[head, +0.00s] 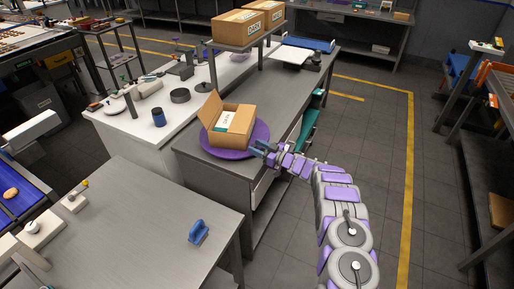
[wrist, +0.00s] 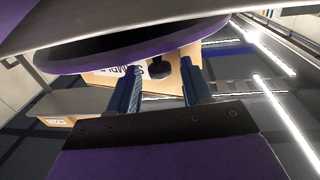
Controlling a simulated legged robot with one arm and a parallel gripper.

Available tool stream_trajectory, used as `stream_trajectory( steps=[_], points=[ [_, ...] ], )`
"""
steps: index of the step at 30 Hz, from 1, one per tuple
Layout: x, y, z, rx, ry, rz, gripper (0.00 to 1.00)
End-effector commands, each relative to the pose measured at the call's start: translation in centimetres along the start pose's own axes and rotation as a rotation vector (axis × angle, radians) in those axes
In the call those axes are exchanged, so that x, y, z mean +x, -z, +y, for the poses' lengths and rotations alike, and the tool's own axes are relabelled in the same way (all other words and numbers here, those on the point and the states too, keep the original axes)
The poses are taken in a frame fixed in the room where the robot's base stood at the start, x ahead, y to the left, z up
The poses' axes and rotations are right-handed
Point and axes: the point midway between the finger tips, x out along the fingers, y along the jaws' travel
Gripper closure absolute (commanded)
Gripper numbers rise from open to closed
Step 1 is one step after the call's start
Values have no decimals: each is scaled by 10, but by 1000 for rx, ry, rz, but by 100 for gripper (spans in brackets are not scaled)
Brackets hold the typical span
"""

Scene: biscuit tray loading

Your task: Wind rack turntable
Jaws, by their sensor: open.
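The purple round turntable (head: 222,152) lies on the grey metal bench. An open cardboard box (head: 231,124) with a white labelled piece in it stands on the turntable. My gripper (head: 260,148) is at the turntable's right front edge, and in the head view I cannot tell whether it touches the rim. In the wrist view the turntable (wrist: 90,54) fills the upper left, and my gripper (wrist: 163,88) is open with its two blue fingers apart. A dark knob-like part (wrist: 159,69) shows between the fingers, with cardboard (wrist: 185,65) behind it. No held object shows.
The grey bench (head: 285,90) has a raised shelf with cardboard boxes (head: 238,25). A white counter (head: 135,125) with small tools stands to the left. A grey table (head: 150,215) in front holds a blue object (head: 199,232). The floor (head: 375,130) to the right is clear.

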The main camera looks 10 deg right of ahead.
Motion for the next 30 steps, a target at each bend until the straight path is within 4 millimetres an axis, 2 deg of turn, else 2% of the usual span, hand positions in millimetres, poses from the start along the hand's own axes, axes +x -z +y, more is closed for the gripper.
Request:
stream_trajectory(
  steps=[5, 15, 21, 25, 30],
  points=[
    [-25, 2, 3, 1, -7, -2, 51],
    [-102, 1, 3, 2, -5, 0, 51],
    [-141, 0, 3, 1, -4, 0, 51],
    [-158, -1, 2, 2, -3, -1, 51],
    [-168, -1, 2, 1, -1, 0, 51]
  ],
)
